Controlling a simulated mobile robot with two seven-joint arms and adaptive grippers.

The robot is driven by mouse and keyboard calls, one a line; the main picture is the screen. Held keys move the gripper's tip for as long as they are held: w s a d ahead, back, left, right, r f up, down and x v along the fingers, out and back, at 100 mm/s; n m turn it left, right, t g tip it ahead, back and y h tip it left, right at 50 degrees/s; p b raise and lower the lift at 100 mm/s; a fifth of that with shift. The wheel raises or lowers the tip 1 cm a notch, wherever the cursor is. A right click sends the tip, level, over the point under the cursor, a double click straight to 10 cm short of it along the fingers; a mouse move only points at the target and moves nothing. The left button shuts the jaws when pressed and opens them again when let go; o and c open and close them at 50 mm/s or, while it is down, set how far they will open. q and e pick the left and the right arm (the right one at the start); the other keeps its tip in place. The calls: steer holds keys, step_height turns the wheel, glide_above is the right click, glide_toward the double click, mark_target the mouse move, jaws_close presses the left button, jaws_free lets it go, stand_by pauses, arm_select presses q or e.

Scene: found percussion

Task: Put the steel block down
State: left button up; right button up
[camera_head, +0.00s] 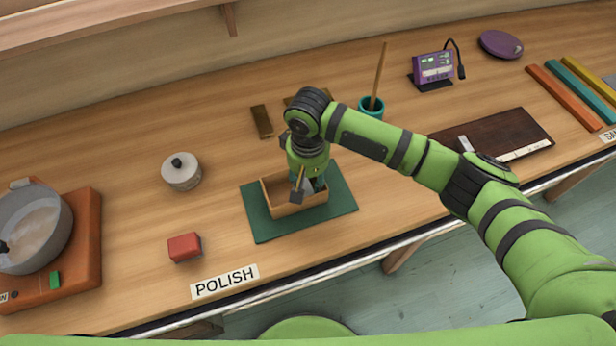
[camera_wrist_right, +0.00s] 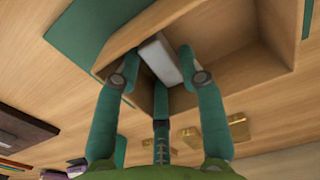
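The steel block (camera_wrist_right: 162,60) is a pale grey bar in the right wrist view, inside an open wooden box (camera_wrist_right: 215,78). It lies between my right gripper's teal fingers (camera_wrist_right: 158,58), with a narrow gap showing on the right side. The fingers look spread around it, not closed on it. In the head view my right gripper (camera_head: 312,184) points down into the wooden box (camera_head: 290,209), which stands on a dark green mat (camera_head: 262,229). There the fingers and box walls mostly hide the block. My left gripper is not in view.
A red block (camera_head: 184,247) and a lidded white pot (camera_head: 181,171) stand left of the mat. A pan (camera_head: 35,230) sits on an orange burner at far left. A teal cup (camera_head: 371,107) holds a stick behind my arm. Bare wood lies between the pot and mat.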

mark_target(308, 183)
steer(key=shift+r, duration=0.6)
step_height(308, 183, up, 11)
steer(key=b, duration=0.2)
steer(key=shift+b, duration=0.3)
